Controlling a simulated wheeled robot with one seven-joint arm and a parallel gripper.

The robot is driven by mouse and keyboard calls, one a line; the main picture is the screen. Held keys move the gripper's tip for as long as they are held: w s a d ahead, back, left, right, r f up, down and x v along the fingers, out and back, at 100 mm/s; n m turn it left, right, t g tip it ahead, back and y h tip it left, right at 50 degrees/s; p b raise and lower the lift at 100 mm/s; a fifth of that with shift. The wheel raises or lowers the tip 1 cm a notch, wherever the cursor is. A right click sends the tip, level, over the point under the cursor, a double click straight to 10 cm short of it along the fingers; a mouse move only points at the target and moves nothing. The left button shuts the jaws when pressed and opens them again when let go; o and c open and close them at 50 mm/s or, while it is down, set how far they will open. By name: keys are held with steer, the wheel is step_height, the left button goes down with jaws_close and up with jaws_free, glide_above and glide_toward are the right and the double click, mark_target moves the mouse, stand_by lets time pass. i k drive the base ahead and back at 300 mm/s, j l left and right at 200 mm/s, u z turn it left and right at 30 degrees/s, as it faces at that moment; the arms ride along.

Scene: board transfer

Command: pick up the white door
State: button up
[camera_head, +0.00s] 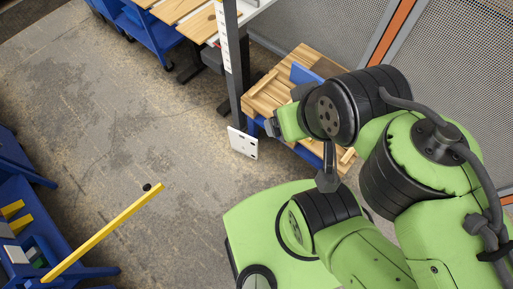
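A small white panel with a few dark spots, which looks like the white door (243,142), shows left of the wooden-topped bench, close to the foot of the grey post. It looks tilted, and I cannot tell whether it leans on something or is held. My gripper (273,127) is at the end of my green arm, just up and right of the panel in the picture. Only a small dark part of it shows beside the green link. Its fingers are mostly hidden, so I cannot tell whether it is open or touches the panel.
The wooden-topped bench (262,101) with a blue frame stands beneath my arm, with a blue piece (304,74) on it. A grey post (233,62) rises beside it. Blue carts stand at the upper left and lower left, with a yellow bar (103,233).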

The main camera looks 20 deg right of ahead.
mark_target(243, 143)
steer(key=i+u, duration=0.3)
steer(key=u, duration=0.2)
steer(key=i+u, duration=0.3)
steer(key=u, duration=0.15)
steer(key=i+l+u, duration=0.25)
steer(key=u, duration=0.25)
